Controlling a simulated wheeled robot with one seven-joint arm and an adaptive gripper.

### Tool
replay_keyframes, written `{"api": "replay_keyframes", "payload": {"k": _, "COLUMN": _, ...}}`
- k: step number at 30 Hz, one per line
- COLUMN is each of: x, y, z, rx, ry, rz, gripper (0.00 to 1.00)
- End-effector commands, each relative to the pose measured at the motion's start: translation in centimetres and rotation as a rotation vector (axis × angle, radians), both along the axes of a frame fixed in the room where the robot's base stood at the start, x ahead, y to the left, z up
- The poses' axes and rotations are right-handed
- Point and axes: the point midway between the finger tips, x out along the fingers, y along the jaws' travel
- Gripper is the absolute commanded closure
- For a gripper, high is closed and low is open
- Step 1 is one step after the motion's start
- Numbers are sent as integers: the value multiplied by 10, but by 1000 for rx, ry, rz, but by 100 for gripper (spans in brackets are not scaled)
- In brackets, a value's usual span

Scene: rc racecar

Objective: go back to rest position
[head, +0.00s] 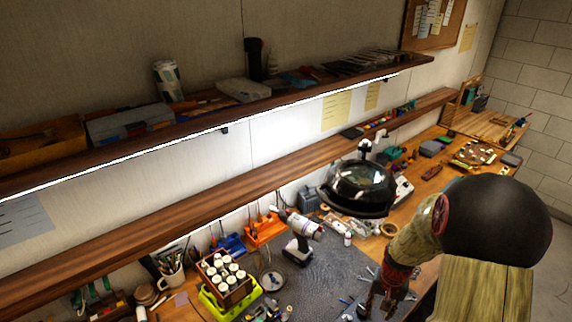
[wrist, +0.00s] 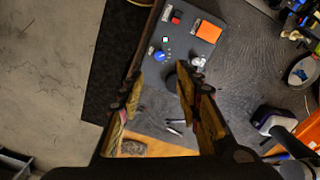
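My gripper (wrist: 158,82) shows in the wrist view with its two worn yellow-brown fingers spread apart. It is open, with nothing visibly clamped between the fingers. It points down over the edge of the bench, above a grey mat (wrist: 222,68). In the head view my arm comes in from the right and reaches down toward the bench at the lower right. The fingertips are hard to make out there.
A dark domed lamp (head: 357,187) stands beside my arm. A long shelf (head: 210,128) runs above. Bare floor (wrist: 50,70) lies left in the wrist view.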

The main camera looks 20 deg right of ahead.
Motion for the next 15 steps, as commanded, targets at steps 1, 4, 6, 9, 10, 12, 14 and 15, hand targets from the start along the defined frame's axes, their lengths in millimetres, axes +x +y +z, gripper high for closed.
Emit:
{"api": "replay_keyframes", "payload": {"k": 1, "x": 0, "y": 0, "z": 0, "rx": 1, "ry": 1, "rz": 4, "gripper": 66}}
{"api": "replay_keyframes", "payload": {"k": 4, "x": -9, "y": 6, "z": -1, "rx": 21, "ry": 30, "rz": 20, "gripper": 66}}
{"api": "replay_keyframes", "payload": {"k": 6, "x": -22, "y": 15, "z": -2, "rx": 44, "ry": 64, "rz": 30, "gripper": 66}}
{"api": "replay_keyframes", "payload": {"k": 9, "x": -42, "y": 30, "z": 17, "rx": 70, "ry": 98, "rz": 58, "gripper": 66}}
{"api": "replay_keyframes", "payload": {"k": 10, "x": -44, "y": 34, "z": 24, "rx": 70, "ry": 98, "rz": 72, "gripper": 66}}
{"api": "replay_keyframes", "payload": {"k": 12, "x": -46, "y": 46, "z": 36, "rx": 63, "ry": 91, "rz": 109, "gripper": 66}}
{"api": "replay_keyframes", "payload": {"k": 14, "x": -47, "y": 56, "z": 47, "rx": 55, "ry": 80, "rz": 142, "gripper": 66}}
{"api": "replay_keyframes", "payload": {"k": 15, "x": -47, "y": 63, "z": 54, "rx": 46, "ry": 68, "rz": 166, "gripper": 66}}
